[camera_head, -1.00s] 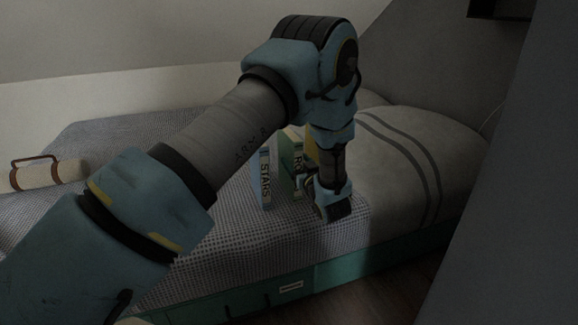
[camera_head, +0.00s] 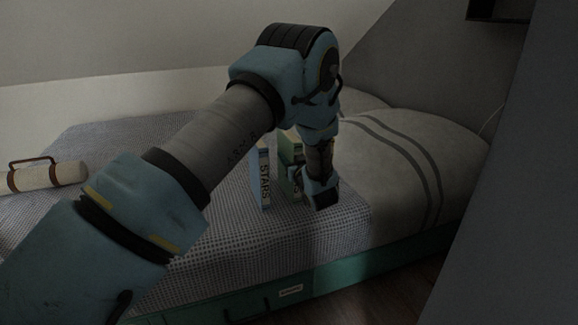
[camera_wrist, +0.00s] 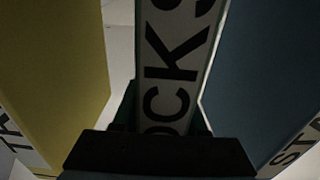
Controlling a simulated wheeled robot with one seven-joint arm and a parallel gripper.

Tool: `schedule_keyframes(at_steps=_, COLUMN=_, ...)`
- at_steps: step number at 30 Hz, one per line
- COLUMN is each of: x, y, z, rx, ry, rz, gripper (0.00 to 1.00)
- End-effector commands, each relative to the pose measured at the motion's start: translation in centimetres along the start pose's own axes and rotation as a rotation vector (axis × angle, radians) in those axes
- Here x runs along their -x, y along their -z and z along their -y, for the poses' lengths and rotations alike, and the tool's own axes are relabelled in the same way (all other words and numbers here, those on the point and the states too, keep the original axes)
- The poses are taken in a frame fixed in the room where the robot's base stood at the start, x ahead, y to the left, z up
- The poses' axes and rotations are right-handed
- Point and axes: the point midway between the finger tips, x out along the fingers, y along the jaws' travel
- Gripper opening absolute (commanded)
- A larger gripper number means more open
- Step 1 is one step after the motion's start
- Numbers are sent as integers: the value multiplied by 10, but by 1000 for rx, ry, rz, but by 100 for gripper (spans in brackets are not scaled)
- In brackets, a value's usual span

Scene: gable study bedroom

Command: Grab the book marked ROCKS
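The ROCKS book (camera_head: 288,149) is green and stands upright on the bed. In the wrist view my gripper (camera_wrist: 162,128) has a dark finger on each side of the lower spine. I cannot tell whether the fingers press on it.
The blue STARS book (camera_head: 262,178) stands to the left; its blue cover (camera_wrist: 262,75) fills the wrist view's right. A yellow book (camera_wrist: 55,65) is on the wrist view's left.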

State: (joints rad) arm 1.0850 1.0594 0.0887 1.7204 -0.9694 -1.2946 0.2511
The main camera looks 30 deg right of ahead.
Motion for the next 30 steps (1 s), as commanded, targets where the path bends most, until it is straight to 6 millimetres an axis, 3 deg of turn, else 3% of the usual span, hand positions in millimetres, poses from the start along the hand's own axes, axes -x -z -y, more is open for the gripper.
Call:
schedule_keyframes(at_steps=1, x=0, y=0, z=0, rx=0, ry=0, rz=0, gripper=35)
schedule_keyframes(at_steps=11, x=0, y=0, z=0, rx=0, ry=0, rz=0, gripper=0)
schedule_keyframes(at_steps=30, x=0, y=7, z=0, rx=2, ry=0, rz=-2, gripper=0)
